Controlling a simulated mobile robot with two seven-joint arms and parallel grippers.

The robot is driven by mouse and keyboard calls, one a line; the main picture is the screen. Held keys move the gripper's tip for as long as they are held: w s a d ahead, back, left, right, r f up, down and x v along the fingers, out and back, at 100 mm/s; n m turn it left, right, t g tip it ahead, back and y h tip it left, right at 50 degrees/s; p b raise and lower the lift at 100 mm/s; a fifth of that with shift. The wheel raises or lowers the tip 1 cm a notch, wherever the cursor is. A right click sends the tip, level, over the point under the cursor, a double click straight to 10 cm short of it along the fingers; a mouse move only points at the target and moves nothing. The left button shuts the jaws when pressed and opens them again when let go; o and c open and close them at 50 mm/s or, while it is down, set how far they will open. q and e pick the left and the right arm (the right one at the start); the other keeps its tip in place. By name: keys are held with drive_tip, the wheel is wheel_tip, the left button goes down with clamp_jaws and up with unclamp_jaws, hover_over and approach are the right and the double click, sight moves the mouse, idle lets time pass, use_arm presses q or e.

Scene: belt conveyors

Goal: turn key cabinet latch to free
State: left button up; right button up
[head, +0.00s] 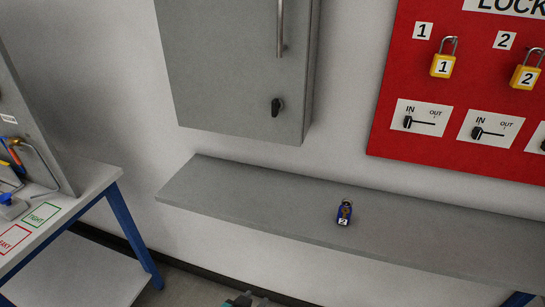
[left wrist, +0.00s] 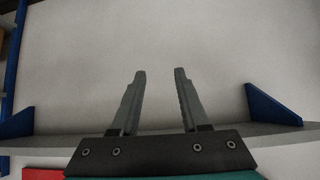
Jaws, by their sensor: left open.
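The grey key cabinet (head: 225,70) hangs on the wall in the head view and its door looks closed. A small black latch (head: 277,106) sits near the door's lower right corner, below a long vertical handle (head: 280,28). My left gripper (left wrist: 160,72) is open and empty in the left wrist view, its fingers pointing at bare wall. In the head view only a bit of it (head: 250,301) shows at the bottom edge, well below the latch and apart from it. The latch is not visible in the left wrist view. My right gripper is not in view.
A red board (head: 390,130) with yellow padlocks (head: 443,65) hangs at right. A workbench (head: 75,205) stands at left. Blue brackets (left wrist: 270,103) flank the shelf in the wrist view.

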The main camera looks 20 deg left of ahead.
use_arm(q)
drive_tip(key=w+r+t+p, duration=0.1)
drive_tip(key=w+r+t, duration=0.15)
drive_tip(key=r, duration=0.75)
drive_tip(key=w+r+t+p, duration=0.1)
drive_tip(key=w+r, duration=0.3)
drive_tip(key=r, duration=0.5)
drive_tip(key=n+t+p, duration=0.1)
drive_tip(key=t, duration=0.4)
approach(273, 108)
drive_tip(key=w, duration=0.3)
drive_tip(key=w+p, duration=0.1)
drive_tip(key=w, duration=0.5)
drive_tip(key=shift+w+d, duration=0.15)
drive_tip(key=shift+d, duration=0.15)
clamp_jaws()
